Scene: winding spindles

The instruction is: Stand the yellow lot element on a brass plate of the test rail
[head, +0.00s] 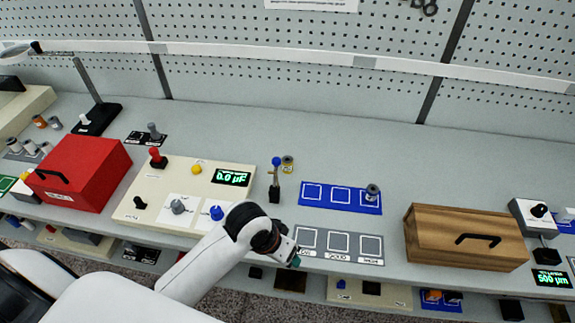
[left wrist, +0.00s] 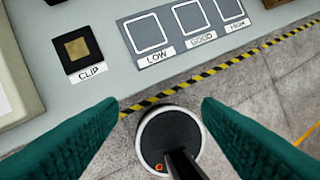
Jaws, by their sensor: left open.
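A small spool-like piece with a yellow band (head: 288,162), likely the yellow lot element, stands on the bench behind a blue-knobbed lever (head: 276,178). A brass square on a black block (left wrist: 77,48) labelled CLIP shows in the left wrist view; my arm seems to hide it in the head view. I cannot tell whether it belongs to the test rail. My left gripper (head: 295,261) is at the bench's front edge, by the LOW square. In the left wrist view, the gripper (left wrist: 160,106) is open and empty, its green fingers spread. My right gripper is out of view.
A grey mat (head: 361,258) with LOW, GOOD and HIGH squares lies at the front. A blue mat (head: 326,206) behind it bears a grey spool (head: 372,192). A meter panel (head: 150,195) and red box (head: 83,170) stand left, a wooden box (head: 430,236) right.

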